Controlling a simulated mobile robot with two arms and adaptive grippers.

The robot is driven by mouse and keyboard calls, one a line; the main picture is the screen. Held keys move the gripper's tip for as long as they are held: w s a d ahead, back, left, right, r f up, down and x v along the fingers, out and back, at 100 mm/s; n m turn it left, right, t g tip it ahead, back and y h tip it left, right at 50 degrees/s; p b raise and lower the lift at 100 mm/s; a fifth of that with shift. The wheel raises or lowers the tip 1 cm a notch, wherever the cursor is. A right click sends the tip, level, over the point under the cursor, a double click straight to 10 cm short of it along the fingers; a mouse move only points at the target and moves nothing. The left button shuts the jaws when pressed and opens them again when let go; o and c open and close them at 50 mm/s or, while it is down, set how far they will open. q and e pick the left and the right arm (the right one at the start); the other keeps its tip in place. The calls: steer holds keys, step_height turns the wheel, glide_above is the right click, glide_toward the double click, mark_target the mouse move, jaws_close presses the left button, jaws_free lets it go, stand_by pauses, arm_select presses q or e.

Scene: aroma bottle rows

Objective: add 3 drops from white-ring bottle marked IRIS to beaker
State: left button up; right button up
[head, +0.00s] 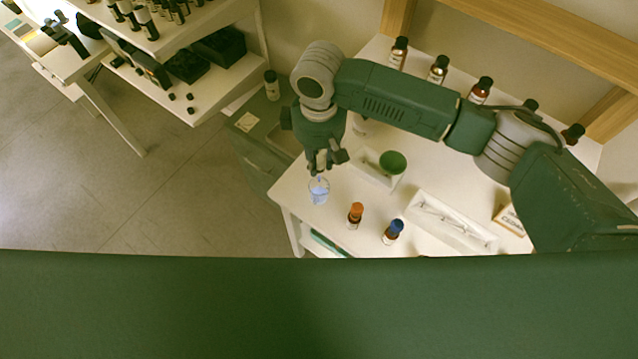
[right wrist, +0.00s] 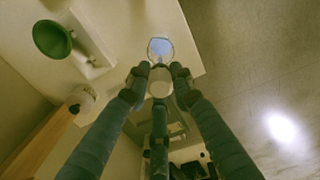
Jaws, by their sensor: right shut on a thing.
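My right gripper (head: 324,164) is shut just above the beaker (head: 318,190) near the table's left corner. In the right wrist view, a small round white piece (right wrist: 160,86), apparently a dropper top, sits between my right fingertips (right wrist: 159,76). The clear beaker (right wrist: 160,47) holds pale blue liquid and lies just beyond them. A whitish bottle (head: 359,126) is partly hidden below my right arm; a pale bottle also shows in the right wrist view (right wrist: 82,99). No IRIS label is readable. My left gripper is out of view.
Orange-capped (head: 355,214) and blue-capped (head: 393,232) bottles stand right of the beaker. A green cup (head: 393,162), a white tray (head: 452,222) and a small sign (head: 511,220) share the table. Dark-capped bottles (head: 438,70) line the back. Open floor lies left.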

step_height(320, 180, up, 2)
steer(key=shift+r+p, duration=0.1)
steer(key=shift+p, duration=0.95)
steer(key=shift+r, duration=0.85)
